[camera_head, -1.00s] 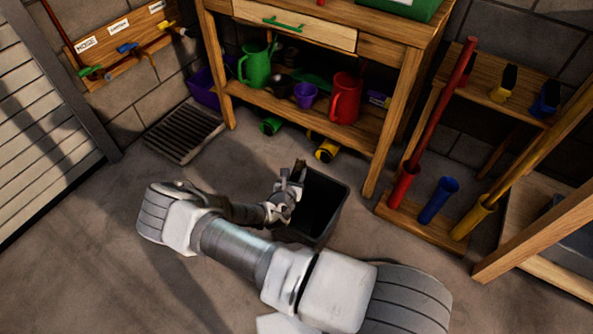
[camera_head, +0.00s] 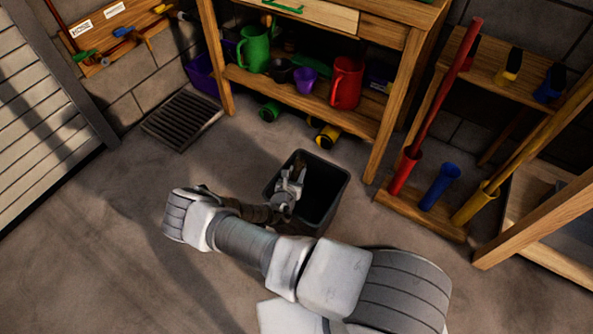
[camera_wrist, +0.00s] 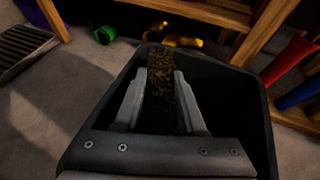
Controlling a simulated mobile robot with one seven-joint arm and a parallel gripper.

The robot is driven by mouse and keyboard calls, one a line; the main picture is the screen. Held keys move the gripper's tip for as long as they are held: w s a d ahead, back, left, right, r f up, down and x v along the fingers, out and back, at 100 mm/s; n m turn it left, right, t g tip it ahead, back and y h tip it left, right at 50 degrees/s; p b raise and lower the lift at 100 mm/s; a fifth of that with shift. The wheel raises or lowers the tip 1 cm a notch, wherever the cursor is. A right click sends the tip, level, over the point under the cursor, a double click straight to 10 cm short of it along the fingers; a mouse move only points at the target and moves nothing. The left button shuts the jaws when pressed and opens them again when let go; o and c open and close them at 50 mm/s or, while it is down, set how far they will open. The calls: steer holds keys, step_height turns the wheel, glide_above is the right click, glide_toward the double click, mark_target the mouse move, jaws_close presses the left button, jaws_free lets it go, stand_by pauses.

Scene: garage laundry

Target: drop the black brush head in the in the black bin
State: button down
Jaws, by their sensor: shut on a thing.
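The black bin (camera_head: 338,200) stands on the floor at the middle of the head view, its mouth open. My gripper (camera_head: 294,176) is over the left part of the bin's mouth. In the wrist view my gripper (camera_wrist: 161,82) is shut on a dark, brown-black textured block, the brush head (camera_wrist: 160,62), gripped between the two fingers and sticking out past their tips. The bin also surrounds the gripper in the wrist view (camera_wrist: 238,92), with the brush head's far end near the bin's far rim. Whether it touches the rim I cannot tell.
A wooden workbench (camera_head: 372,150) with jugs on its lower shelf stands behind the bin. A yellow item (camera_head: 327,136) and a green one (camera_head: 269,111) lie on the floor. A wooden rack (camera_head: 425,213) with coloured tubes stands right. The floor at left is clear.

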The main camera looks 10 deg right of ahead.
steer(key=shift+c, duration=2.1)
jaws_free()
steer(key=p+v, duration=0.4)
steer(key=v, duration=1.3)
steer(key=shift+s+r, duration=0.15)
steer(key=shift+s, duration=0.05)
steer(key=shift+a, duration=0.1)
